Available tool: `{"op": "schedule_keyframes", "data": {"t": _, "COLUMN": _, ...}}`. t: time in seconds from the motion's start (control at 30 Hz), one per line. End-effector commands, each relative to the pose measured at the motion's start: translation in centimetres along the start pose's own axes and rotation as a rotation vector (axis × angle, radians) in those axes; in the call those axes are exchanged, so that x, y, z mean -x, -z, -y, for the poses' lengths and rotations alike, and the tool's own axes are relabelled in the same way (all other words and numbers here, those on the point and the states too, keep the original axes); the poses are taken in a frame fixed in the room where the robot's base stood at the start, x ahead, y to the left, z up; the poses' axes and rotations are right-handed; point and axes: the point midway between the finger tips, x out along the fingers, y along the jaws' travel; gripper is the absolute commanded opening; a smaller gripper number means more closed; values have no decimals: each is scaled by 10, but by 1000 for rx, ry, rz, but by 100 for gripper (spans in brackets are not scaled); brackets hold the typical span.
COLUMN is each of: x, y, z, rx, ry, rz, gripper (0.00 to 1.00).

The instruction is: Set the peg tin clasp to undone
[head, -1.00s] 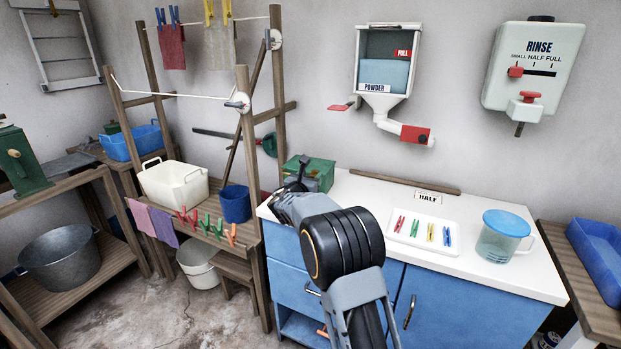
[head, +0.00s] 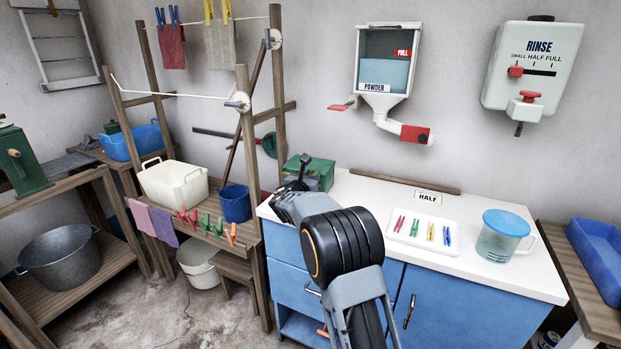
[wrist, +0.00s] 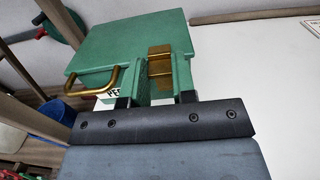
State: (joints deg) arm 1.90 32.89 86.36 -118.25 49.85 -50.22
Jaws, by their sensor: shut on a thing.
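The peg tin (head: 321,172) is a green box on the far left end of the white counter. Its lid looks closed in the wrist view (wrist: 115,45). A brass handle (wrist: 93,84) and part of a white label show on its front. The brass clasp (wrist: 159,51) sits at the lid's front edge and reaches up over it. My gripper (wrist: 161,76) is shut on the clasp, one finger on each side. In the head view my arm and gripper hide much of the tin's front.
A white tray (head: 404,239) of coloured pegs and a blue-lidded jug (head: 496,245) stand to the right on the counter. A wooden strip (head: 405,181) lies along the back. A blue bucket (head: 236,204) and wooden posts are close on the left.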

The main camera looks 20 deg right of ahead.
Motion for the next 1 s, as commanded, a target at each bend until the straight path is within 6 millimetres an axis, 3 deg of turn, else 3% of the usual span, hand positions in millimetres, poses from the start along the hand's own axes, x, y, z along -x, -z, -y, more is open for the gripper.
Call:
{"op": "schedule_keyframes", "data": {"t": 0.6, "x": 13, "y": 22, "z": 0, "rx": 0, "ry": 1, "rz": 293, "gripper": 1}}
{"op": "schedule_keyframes", "data": {"t": 1.0, "x": 18, "y": 18, "z": 0, "rx": 0, "ry": 1, "rz": 413, "gripper": 1}}
